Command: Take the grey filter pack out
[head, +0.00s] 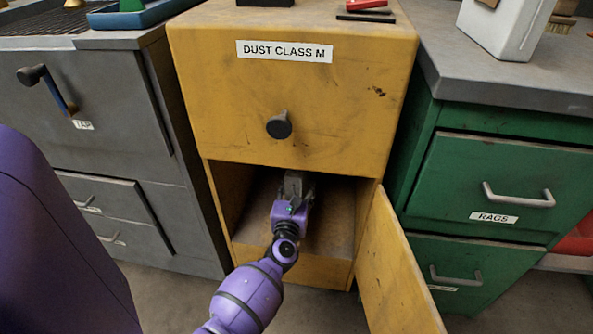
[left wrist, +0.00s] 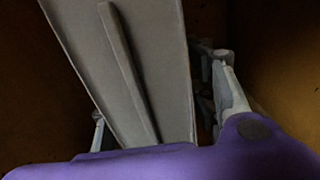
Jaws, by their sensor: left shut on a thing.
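The grey filter pack (left wrist: 150,55) is a flat grey slab with a raised strip along its face. It fills the middle of the left wrist view, tilted in the picture. My left gripper (head: 293,186) reaches into the open lower compartment of the yellow cabinet (head: 220,90). Its fingers lie on both sides of the pack and are shut on it. In the head view the gripper and the dark compartment mostly hide the pack. I cannot tell whether the pack touches the compartment floor. My right gripper is not in view.
The yellow door (head: 395,275) stands open to the right of the compartment. A round knob (head: 279,125) sticks out above the opening. A grey cabinet (head: 95,110) stands left and a green drawer unit (head: 480,180) right. Floor (head: 180,290) shows in front.

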